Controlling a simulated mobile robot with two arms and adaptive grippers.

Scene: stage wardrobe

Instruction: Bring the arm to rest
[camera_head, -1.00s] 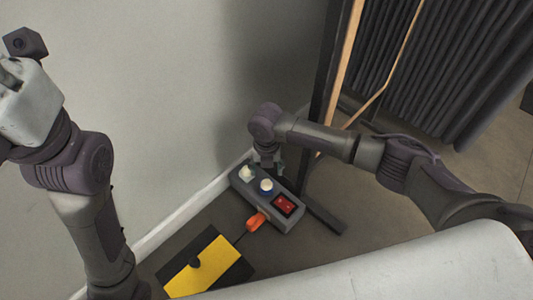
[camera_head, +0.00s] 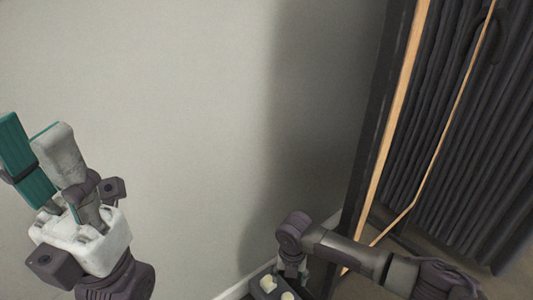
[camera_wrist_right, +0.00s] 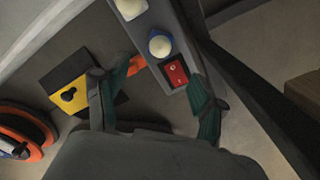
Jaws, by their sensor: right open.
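My right gripper (camera_wrist_right: 158,98) is open in the right wrist view, its two teal-padded fingers apart and nothing seen between them. It points down over the lower end of a grey power strip (camera_wrist_right: 151,44). The strip has a red rocker switch (camera_wrist_right: 175,72), and an orange plug (camera_wrist_right: 137,65) is at its side. In the head view, my right gripper (camera_head: 293,272) is small and partly hidden at the bottom, by the strip (camera_head: 262,284). My left gripper (camera_head: 38,165) is raised at the left of the head view, fingers apart and empty, in front of the wall.
A yellow and black box (camera_wrist_right: 72,92) lies on the floor beside the strip. An orange coil (camera_wrist_right: 35,125) lies at the left edge of the wrist view. A dark frame with a wooden edge (camera_head: 398,110) and dark pleated curtain (camera_head: 445,130) stand at the right. The pale wall (camera_head: 190,110) is bare.

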